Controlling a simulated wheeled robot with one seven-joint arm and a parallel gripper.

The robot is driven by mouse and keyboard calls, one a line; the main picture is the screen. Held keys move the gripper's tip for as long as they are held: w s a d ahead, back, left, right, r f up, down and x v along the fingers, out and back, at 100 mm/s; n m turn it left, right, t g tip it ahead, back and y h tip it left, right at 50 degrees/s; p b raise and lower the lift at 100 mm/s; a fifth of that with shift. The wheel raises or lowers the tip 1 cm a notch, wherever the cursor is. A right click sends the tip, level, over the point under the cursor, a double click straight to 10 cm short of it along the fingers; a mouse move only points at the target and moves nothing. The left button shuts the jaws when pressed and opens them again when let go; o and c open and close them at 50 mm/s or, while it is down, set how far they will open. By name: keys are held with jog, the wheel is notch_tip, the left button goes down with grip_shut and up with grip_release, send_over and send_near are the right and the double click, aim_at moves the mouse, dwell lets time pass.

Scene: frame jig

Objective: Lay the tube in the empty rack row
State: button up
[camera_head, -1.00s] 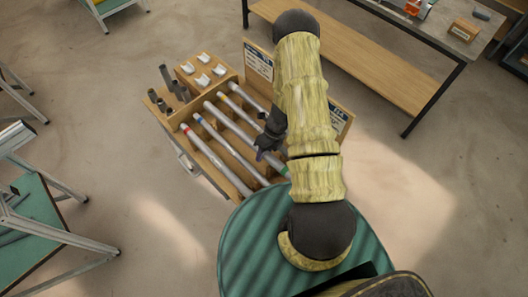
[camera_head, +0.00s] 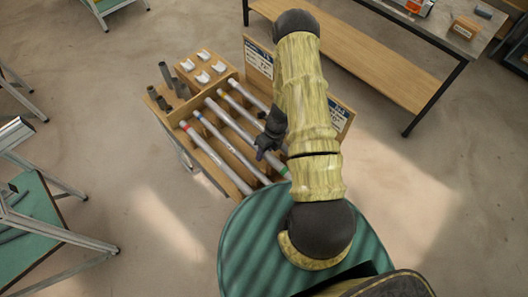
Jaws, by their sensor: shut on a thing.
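A wooden rack (camera_head: 176,118) holds several grey tubes lying slantwise in parallel. One tube (camera_head: 215,158) has a red band and one (camera_head: 228,147) a blue band. A tube at the far right side (camera_head: 240,95) has a yellow band and runs under my arm. Between it and the blue-banded tube lies a grey tube (camera_head: 232,124) with a green band at its near end. My dark gripper (camera_head: 262,150) is at this tube, shut on it as far as I can see. My fingers and arm hide part of it. I cannot tell whether it rests in its row or is just above.
A block with white pieces (camera_head: 204,67) and upright dark cylinders (camera_head: 165,75) stand at the rack's far left end. A labelled board (camera_head: 258,60) rises along its right side. A long wooden bench (camera_head: 385,68) stands behind.

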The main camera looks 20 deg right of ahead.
jog(key=shift+f, duration=0.2)
jog(key=o, duration=1.1)
jog(key=shift+o, duration=0.2)
jog(key=shift+r, duration=0.1)
jog(key=b+v, duration=0.3)
jog(key=v, duration=1.4)
jog(key=shift+w+d+r, duration=0.1)
